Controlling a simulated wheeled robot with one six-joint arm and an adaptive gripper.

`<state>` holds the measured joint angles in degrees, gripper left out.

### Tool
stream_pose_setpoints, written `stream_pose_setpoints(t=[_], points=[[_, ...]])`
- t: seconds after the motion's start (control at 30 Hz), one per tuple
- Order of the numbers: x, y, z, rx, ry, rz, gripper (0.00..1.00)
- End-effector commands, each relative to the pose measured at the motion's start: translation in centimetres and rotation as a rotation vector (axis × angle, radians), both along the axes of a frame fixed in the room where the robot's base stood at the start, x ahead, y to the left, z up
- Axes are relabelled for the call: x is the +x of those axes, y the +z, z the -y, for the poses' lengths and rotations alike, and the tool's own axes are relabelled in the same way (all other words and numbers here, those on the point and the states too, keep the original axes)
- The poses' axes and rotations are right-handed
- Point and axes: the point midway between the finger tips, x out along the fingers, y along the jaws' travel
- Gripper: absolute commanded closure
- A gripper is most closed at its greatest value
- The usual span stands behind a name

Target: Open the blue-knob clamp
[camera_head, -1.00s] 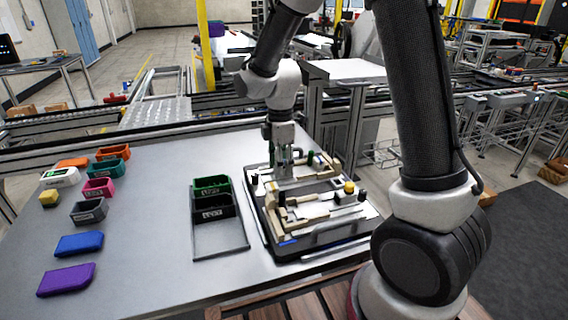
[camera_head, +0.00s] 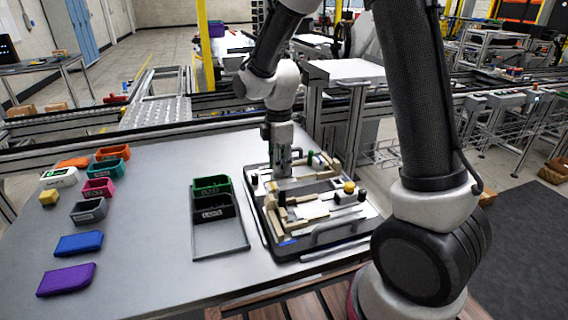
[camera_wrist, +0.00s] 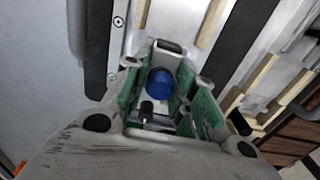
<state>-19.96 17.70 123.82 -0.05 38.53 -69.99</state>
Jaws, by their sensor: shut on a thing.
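The blue knob (camera_wrist: 160,82) of the clamp is between the green-sided fingers of my gripper (camera_wrist: 163,75) in the wrist view. My gripper is shut on it. In the head view my gripper (camera_head: 283,174) points straight down over the far left part of the pallet fixture (camera_head: 318,238). There the fingers hide the knob. The clamp's arm and base are mostly covered by my gripper, so I cannot tell the clamp's angle.
A yellow knob (camera_head: 349,187) and pale blocks stand on the fixture close to my gripper. A green and black bin pair (camera_head: 212,205) stands left of it. Several coloured bins and a purple block (camera_head: 66,280) lie further left. Bare table lies between.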

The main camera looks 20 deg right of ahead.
Motion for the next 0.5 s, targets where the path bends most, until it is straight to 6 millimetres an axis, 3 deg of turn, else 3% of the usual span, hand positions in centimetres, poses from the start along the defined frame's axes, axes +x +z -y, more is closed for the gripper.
stream_pose_setpoints(t=[0.5], points=[[0.1,0.0,-2.0,0.002,0.001,0.002,0.94]])
